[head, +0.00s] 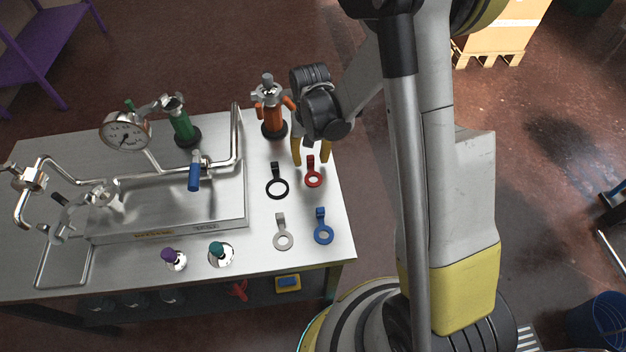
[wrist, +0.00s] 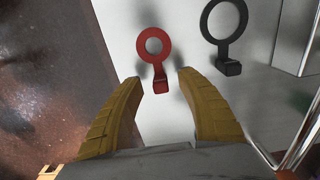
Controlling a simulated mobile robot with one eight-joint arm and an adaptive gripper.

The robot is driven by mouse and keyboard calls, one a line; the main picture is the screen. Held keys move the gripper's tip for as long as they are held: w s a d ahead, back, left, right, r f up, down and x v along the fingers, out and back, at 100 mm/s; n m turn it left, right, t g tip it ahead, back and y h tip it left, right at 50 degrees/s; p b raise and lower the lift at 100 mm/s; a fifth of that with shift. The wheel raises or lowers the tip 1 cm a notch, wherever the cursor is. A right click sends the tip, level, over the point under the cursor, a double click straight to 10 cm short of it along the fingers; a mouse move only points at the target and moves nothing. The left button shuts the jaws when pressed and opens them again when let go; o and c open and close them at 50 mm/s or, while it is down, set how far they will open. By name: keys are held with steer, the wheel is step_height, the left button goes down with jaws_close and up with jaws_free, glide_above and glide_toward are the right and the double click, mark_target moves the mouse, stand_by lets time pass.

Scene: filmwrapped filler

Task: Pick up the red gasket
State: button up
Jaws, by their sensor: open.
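The red gasket (head: 313,178) is a ring with a tab, lying on the metal table (head: 335,225) near its right edge. In the wrist view the red gasket (wrist: 153,48) has its ring pointing away and its raised tab toward my gripper. My gripper (head: 311,163) is at the tab end of the gasket in the head view. In the wrist view my yellow-brown fingers (wrist: 158,78) are apart, one on each side of the tab, with nothing held. I cannot tell their exact height above the table.
A black gasket (head: 277,187) lies left of the red one; grey (head: 282,238) and blue (head: 323,232) gaskets lie nearer the front. An orange valve bottle (head: 272,118) stands close behind. A pipe rig with a gauge (head: 125,133) fills the table's left.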

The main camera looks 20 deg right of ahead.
step_height(320, 180, down, 2)
steer(key=shift+f+b, duration=0.25)
steer(key=shift+b, duration=0.1)
steer(key=shift+r, duration=0.1)
jaws_close()
